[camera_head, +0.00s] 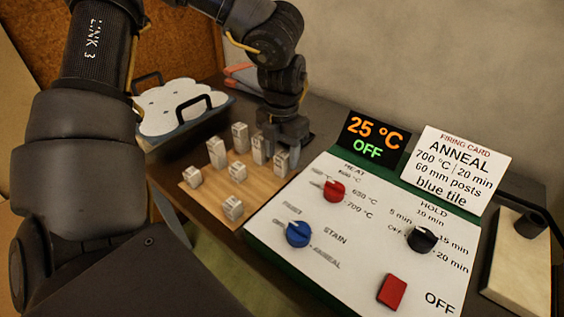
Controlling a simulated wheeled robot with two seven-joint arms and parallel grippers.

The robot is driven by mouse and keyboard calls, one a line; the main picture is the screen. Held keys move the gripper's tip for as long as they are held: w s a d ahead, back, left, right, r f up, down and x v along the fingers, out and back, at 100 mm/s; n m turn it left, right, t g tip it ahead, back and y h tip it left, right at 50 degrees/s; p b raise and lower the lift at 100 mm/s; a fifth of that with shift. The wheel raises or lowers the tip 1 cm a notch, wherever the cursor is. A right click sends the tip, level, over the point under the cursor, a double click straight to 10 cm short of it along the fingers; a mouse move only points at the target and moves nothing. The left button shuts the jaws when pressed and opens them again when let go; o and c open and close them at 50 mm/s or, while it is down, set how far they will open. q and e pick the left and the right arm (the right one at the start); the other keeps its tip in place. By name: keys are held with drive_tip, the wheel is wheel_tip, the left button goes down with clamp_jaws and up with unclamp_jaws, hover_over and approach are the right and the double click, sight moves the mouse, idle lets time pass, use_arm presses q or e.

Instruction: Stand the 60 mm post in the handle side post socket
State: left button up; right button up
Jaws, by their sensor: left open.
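Several pale grey posts of differing heights stand on a wooden board (208,196). They include a tall one (216,152) at the back left, a short one (232,207) at the front and one at the right (281,161). Labels on their tops are too small to read, so I cannot tell which is 60 mm. My left gripper (284,148) points down, open, at the board's back right corner, close to the right-hand posts. Whether a post is between its fingers is hidden. A white cloud-shaped slab (168,106) with dark spots lies on a tray with black handles (194,106). I cannot make out the post socket.
A control panel (350,248) with red, blue and black knobs fills the right. Its display (372,138) reads 25 °C OFF. A firing card (455,168) says 700 °C, 20 min, 60 mm posts, blue tile. A beige block (520,262) stands at far right.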

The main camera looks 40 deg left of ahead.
use_arm(q)
drive_tip(key=shift+f, duration=0.75)
drive_tip(key=shift+c, duration=0.4)
drive_tip(key=c, duration=1)
drive_tip(key=shift+r, duration=0.1)
drive_tip(key=shift+c, duration=0.2)
wheel_tip(320, 180, up, 12)
drive_tip(key=r, duration=0.1)
wheel_tip(320, 180, up, 5)
drive_tip(key=p, duration=0.1)
hover_over(282, 155)
use_arm(e)
drive_tip(key=shift+s+d+f, duration=0.3)
drive_tip(key=shift+s+d, duration=0.05)
drive_tip(key=shift+s, duration=0.35)
drive_tip(key=shift+s+d+f, duration=0.3)
drive_tip(key=shift+s+d, duration=0.05)
drive_tip(key=shift+s, duration=0.35)
drive_tip(key=shift+s+d+f, duration=0.3)
drive_tip(key=shift+s+d, duration=0.05)
drive_tip(key=shift+s, duration=0.35)
